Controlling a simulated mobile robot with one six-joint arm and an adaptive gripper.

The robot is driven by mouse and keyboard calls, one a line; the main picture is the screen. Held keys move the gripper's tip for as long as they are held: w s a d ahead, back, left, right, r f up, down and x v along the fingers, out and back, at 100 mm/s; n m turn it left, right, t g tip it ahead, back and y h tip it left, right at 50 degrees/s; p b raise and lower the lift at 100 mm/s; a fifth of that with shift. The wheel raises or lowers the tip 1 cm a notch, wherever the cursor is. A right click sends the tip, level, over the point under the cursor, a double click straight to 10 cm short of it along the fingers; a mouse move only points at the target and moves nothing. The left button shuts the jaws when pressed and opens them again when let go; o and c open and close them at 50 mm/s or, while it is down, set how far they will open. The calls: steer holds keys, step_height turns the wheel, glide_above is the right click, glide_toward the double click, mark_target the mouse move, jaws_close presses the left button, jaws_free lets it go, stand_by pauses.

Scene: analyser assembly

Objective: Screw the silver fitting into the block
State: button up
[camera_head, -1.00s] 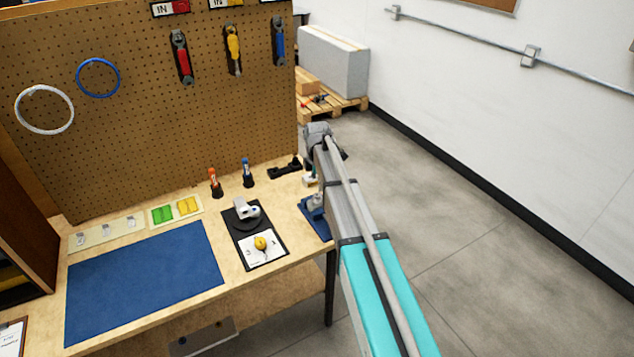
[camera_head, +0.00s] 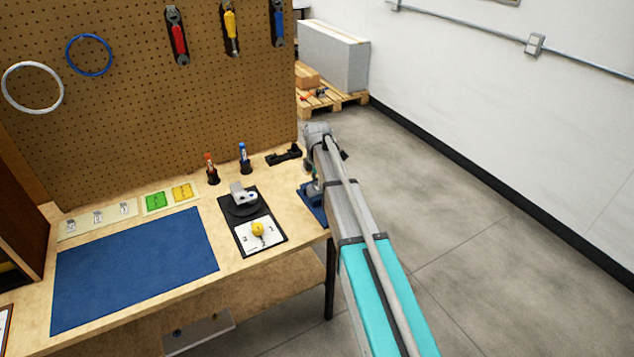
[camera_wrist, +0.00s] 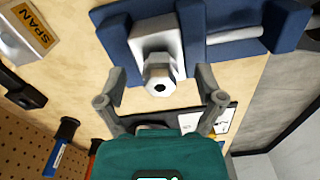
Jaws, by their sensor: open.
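The silver fitting (camera_wrist: 160,76) shows in the wrist view as a hex end with a dark hole, facing the camera. It sits at a pale grey upright on a blue stand (camera_wrist: 118,35). My gripper (camera_wrist: 160,88) is open, with one finger on each side of the fitting; I see gaps on both sides. The block (camera_head: 243,194) is pale grey with dark holes and sits on a round black plate on the bench. In the head view the blue stand (camera_head: 312,207) is partly behind my arm, which hides the fitting and my fingers.
A dial card with a yellow knob (camera_head: 258,229) lies in front of the block. Orange (camera_head: 210,168) and blue (camera_head: 244,158) drivers stand behind it. A black holder (camera_head: 284,154) is near the pegboard. A blue mat (camera_head: 135,270) lies clear at left.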

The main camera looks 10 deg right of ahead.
steer(key=shift+f, duration=0.15)
jaws_close()
stand_by(0.5)
steer(key=shift+m, duration=0.3)
steer(key=m, duration=0.3)
steer(key=shift+m, duration=0.5)
steer(key=m, duration=0.2)
steer(key=shift+m, duration=0.8)
